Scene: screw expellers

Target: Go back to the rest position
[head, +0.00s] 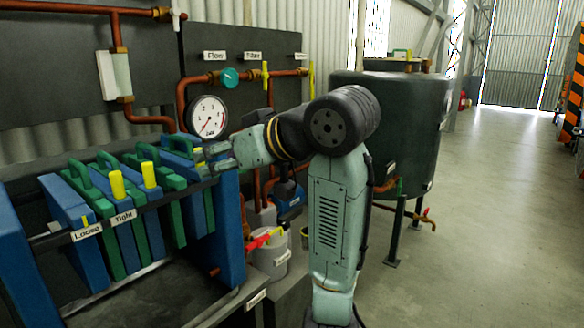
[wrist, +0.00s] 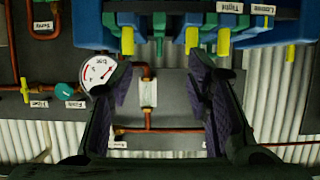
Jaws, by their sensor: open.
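My gripper (head: 207,160) is at the end of my arm in the head view, pointing left over the right end of the filter press plates (head: 130,190). In the wrist view my gripper (wrist: 165,85) has its two dark fingers wide apart, with nothing between them. The press has blue and green plates with green handles and yellow pegs (head: 117,184). These plates also show upside down at the top of the wrist view (wrist: 210,20). From these views I cannot tell whether a finger touches the press.
A round gauge (head: 207,117) and copper pipes (head: 180,95) are on the dark wall panel behind my gripper. A large dark tank (head: 408,120) stands behind my arm. A white bucket (head: 271,258) and a red-handled valve (head: 262,239) are below. The floor at right (head: 490,220) is clear.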

